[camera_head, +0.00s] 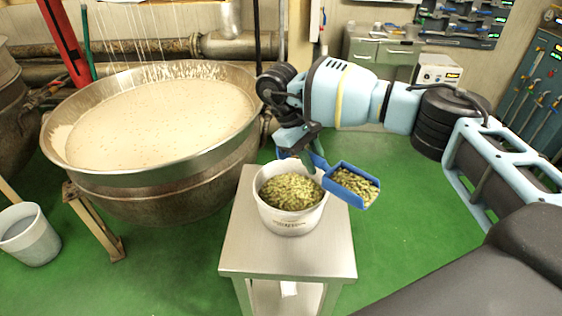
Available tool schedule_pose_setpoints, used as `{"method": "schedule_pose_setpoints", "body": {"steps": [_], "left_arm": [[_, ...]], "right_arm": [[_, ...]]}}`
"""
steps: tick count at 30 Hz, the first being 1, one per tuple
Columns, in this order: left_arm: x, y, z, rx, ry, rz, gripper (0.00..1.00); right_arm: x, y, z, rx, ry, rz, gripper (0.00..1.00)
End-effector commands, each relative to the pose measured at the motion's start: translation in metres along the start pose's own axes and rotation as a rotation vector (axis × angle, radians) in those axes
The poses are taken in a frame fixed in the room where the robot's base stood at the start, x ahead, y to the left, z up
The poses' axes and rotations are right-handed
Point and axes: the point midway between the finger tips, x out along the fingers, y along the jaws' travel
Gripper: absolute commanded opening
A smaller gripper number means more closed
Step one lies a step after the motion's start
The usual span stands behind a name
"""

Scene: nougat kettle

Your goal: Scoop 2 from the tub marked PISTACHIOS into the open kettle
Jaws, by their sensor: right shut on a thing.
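The white tub (288,222) stands on a small steel table and is heaped with green pistachios (291,191). The mark on its front is too small to read surely. A blue scoop (341,193) full of pistachios is just right of the tub's rim, tilted a little. My right gripper (312,150) is shut on the scoop's handle above the tub; the fingers are partly hidden. The open kettle (150,179) is the large steel bowl at left, filled with a pale speckled mass (160,125). My left gripper is not in view.
The steel table (287,262) is bare in front of the tub. A grey bucket (28,236) stands on the green floor at far left. Pipes (150,47) run behind the kettle. A red post (63,42) rises at its back left.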

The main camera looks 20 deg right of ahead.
Motion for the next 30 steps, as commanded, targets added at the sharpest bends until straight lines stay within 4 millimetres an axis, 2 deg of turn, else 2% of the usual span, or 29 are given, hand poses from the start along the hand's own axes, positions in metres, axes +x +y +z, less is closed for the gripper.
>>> {"method": "schedule_pose_setpoints", "body": {"steps": [1, 6, 12, 16, 19, 23, 26, 30], "left_arm": [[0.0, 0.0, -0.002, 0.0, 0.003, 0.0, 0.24], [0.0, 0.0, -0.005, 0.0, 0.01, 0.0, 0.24], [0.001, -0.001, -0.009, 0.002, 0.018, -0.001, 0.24], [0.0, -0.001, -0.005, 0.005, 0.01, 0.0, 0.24], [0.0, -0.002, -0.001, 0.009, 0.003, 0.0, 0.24], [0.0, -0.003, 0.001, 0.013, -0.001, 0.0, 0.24], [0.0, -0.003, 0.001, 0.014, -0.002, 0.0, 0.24], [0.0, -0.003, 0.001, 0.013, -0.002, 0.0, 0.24]], "right_arm": [[0.007, 0.021, 0.008, 0.042, -0.008, -0.019, 0.0], [0.033, 0.079, 0.038, 0.164, -0.036, -0.075, 0.0], [0.061, 0.125, 0.071, 0.278, -0.062, -0.13, 0.0], [0.087, 0.139, 0.089, 0.345, -0.079, -0.162, 0.0], [0.112, 0.131, 0.094, 0.383, -0.089, -0.179, 0.0], [0.14, 0.107, 0.092, 0.416, -0.096, -0.19, 0.0], [0.162, 0.082, 0.091, 0.435, -0.101, -0.198, 0.0], [0.194, 0.034, 0.091, 0.458, -0.108, -0.21, 0.0]]}}
